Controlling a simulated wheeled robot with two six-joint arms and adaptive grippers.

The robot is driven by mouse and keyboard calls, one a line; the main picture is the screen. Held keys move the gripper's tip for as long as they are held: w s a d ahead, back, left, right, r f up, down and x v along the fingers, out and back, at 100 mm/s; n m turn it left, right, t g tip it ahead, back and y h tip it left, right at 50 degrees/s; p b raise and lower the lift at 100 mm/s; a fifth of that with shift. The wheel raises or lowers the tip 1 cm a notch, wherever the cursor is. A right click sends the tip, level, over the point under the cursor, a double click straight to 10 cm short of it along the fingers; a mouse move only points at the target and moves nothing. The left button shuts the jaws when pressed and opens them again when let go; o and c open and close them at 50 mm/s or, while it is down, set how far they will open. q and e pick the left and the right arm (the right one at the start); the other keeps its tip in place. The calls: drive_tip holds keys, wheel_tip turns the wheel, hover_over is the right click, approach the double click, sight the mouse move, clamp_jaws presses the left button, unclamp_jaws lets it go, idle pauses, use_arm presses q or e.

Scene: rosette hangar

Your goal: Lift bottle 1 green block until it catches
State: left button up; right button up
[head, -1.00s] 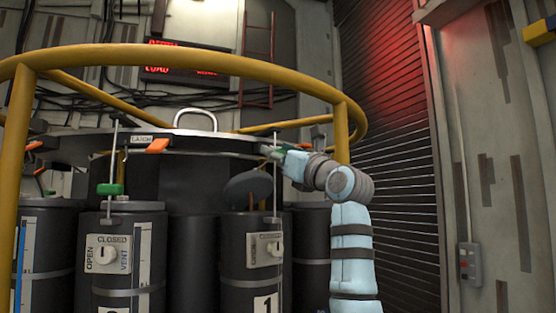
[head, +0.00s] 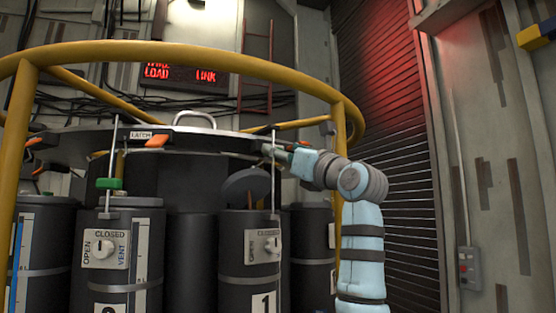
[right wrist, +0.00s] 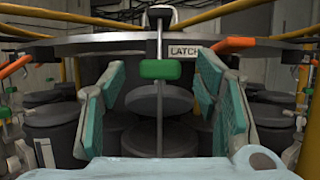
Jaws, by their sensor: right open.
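Bottle 1 (head: 252,285) is a dark cylinder with a white 1 label and a valve plate, right of centre in the head view. A thin rod rises from it to the rim of the big ring. In the right wrist view its green block (right wrist: 160,69) sits on the rod, just below the ring's rim; in the head view my gripper largely hides it. My right gripper (head: 278,152) is at the rod's upper part. In the right wrist view its teal-padded fingers (right wrist: 158,90) are open, one on each side of the rod. My left gripper is not in view.
A second bottle (head: 115,265) with its own green block (head: 109,184), sitting lower, stands to the left. A yellow rail (head: 200,55) curves around the ring. The ring's rim (right wrist: 120,43) carries a LATCH label and an orange tab (right wrist: 228,44).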

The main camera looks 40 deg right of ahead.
drive_tip(key=b+v, duration=0.3)
drive_tip(key=v, duration=0.2)
drive_tip(key=shift+s+f, duration=0.15)
drive_tip(key=shift+s, duration=0.2)
